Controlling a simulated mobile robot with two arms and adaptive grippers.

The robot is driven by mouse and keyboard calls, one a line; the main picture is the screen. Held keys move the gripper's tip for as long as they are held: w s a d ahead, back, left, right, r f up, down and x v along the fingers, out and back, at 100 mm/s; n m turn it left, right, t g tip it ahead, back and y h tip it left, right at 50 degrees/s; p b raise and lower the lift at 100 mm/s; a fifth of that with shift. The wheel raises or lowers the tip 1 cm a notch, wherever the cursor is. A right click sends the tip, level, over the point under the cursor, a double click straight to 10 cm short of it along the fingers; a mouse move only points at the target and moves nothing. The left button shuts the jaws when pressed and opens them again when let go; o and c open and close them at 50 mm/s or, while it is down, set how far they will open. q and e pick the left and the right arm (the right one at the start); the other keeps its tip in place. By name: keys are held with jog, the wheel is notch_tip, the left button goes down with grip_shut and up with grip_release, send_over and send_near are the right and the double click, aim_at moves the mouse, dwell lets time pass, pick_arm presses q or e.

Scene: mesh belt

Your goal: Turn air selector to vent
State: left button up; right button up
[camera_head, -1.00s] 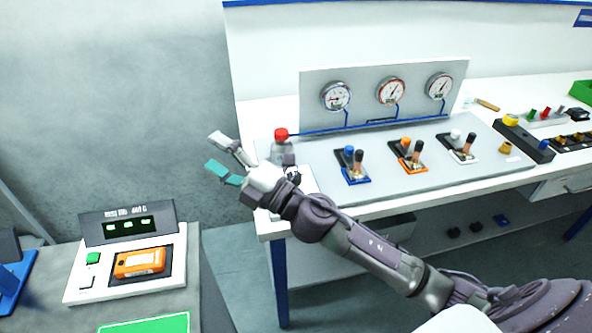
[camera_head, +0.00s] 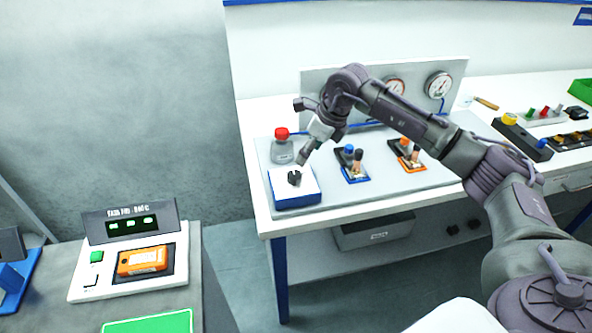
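The air selector (camera_head: 294,200) is a white box with blue sides at the left end of the grey panel on the bench. A black knob (camera_head: 294,178) stands on its top face. My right gripper (camera_head: 304,158) points down just above and to the right of the knob, seen edge-on. A gap seems to show between fingertips and knob, but contact is hard to judge. I cannot tell how far its fingers are apart. The selector's position markings are too small to read. My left gripper is not in view.
A red-capped device (camera_head: 282,150) stands close behind the selector. Blue (camera_head: 350,165) and orange (camera_head: 405,155) valve levers stand to its right. A gauge board (camera_head: 455,95) rises behind, partly hidden by my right arm. A side table with an orange meter (camera_head: 142,261) stands at lower left.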

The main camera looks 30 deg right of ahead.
aim_at(295, 174)
jog(key=p+x, duration=0.2)
jog(key=x, duration=0.8)
jog(key=shift+w+p, duration=0.1)
jog(key=shift+p, duration=0.2)
jog(key=c, duration=1.1)
jog(key=shift+c, duration=0.2)
